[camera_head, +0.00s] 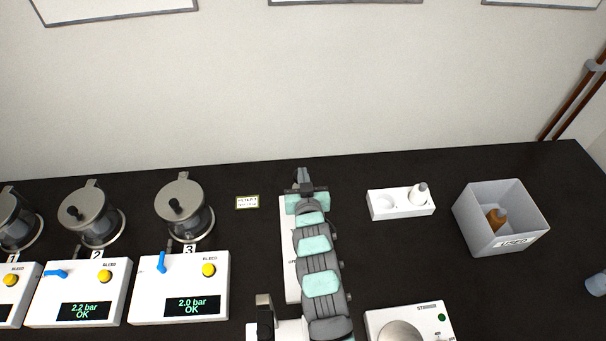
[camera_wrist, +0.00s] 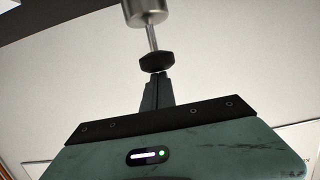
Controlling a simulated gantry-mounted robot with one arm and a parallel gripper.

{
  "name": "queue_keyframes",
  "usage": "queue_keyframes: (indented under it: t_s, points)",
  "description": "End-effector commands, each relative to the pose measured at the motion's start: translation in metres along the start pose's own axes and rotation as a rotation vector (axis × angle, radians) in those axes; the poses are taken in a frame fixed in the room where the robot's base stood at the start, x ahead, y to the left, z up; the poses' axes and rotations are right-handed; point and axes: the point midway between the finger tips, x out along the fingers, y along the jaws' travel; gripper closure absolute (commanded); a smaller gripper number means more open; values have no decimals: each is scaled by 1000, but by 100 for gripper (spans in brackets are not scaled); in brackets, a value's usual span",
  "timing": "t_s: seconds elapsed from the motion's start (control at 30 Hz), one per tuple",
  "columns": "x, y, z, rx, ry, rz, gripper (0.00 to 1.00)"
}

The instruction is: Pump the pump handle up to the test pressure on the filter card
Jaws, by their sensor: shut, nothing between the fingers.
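The filter card (camera_head: 247,202), small and yellow-edged, lies on the bench right of unit 3; its print is too small to read fully. My gripper (camera_head: 304,180) is right of the card, its dark fingers shut and empty. In the wrist view a black knob (camera_wrist: 157,61) on a thin metal rod joins a metal cylinder (camera_wrist: 145,12); it looks like the pump handle. My fingertips (camera_wrist: 157,78) are close to the knob; I cannot tell whether they touch. In the head view I cannot make out the knob clearly behind my arm.
Unit 3 (camera_head: 140,308) reads 2.0 bar OK and unit 2 (camera_head: 40,312) reads 2.2 bar OK; metal canisters stand behind them. A white holder with a bottle (camera_head: 420,193) and a grey USED bin (camera_head: 475,225) stand right. A dial box (camera_head: 440,316) is at the front.

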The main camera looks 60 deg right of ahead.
Motion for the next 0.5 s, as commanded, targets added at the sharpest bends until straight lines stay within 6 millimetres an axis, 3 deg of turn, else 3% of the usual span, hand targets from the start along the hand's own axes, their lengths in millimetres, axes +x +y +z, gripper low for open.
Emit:
queue_keyframes:
  t_s: [0.3,0.5]
  points:
    - [0,0,6,1,-18,1,100]
    - [-6,-3,-21,-1,-9,-4,100]
